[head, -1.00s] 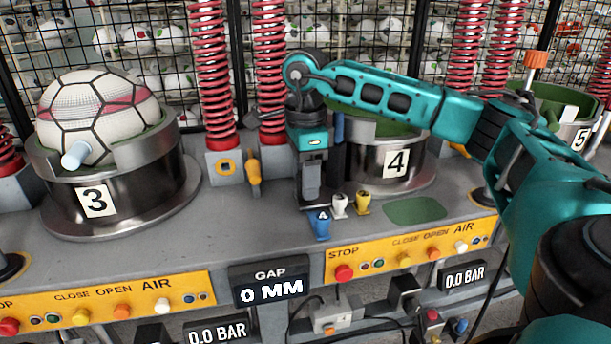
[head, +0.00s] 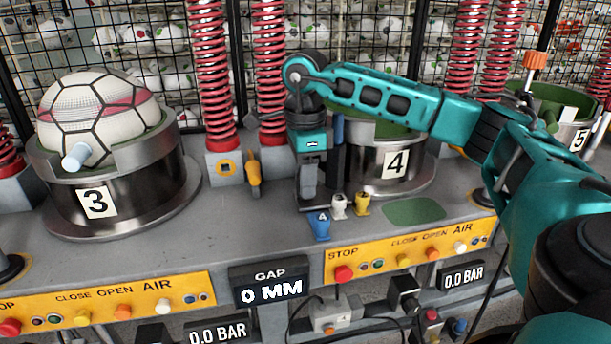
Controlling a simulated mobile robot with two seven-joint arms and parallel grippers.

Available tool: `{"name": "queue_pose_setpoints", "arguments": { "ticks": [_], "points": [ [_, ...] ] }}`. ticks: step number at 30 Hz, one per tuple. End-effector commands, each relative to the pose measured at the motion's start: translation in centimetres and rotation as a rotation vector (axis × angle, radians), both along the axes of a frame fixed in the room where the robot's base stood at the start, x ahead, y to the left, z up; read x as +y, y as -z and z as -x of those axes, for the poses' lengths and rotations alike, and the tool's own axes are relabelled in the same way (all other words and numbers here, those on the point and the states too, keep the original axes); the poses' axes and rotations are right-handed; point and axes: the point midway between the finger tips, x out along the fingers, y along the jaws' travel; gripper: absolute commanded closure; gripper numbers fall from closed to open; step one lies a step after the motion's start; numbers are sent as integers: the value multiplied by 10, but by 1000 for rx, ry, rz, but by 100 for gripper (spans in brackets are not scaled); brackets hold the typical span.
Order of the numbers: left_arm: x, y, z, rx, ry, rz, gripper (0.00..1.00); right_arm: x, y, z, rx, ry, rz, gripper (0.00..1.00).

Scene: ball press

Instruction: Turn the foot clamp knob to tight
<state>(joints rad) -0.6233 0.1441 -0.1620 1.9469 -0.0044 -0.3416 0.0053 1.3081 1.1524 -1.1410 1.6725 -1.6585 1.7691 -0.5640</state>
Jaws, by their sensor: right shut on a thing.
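My right gripper (head: 309,195) points straight down at the grey bench, just left of the press drum marked 4 (head: 395,165). Its dark fingers are shut on the foot clamp knob low at the bench, and they hide nearly all of it. I cannot read the knob's turn position. My left gripper is not in view.
Blue (head: 320,226), white (head: 339,206) and yellow (head: 362,203) pieces stand close by my right gripper. A yellow-orange handle (head: 253,172) stands to its left. Drum 3 (head: 140,190) holds a ball (head: 98,112).

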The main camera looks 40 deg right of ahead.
Motion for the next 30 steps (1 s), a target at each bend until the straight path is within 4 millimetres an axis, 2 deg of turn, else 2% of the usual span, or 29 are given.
{"name": "queue_pose_setpoints", "arguments": {
  "ticks": [1,8,17,23,30],
  "points": [
    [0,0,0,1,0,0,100,0,0,0,0,2,-1,64],
    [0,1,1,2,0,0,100,0,0,0,0,1,-1,42],
    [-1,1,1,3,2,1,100,0,-3,0,-1,1,0,41],
    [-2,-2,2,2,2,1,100,0,-32,-1,-5,0,-1,41],
    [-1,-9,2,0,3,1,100,0,-88,-1,-6,0,-2,41]
  ]
}}
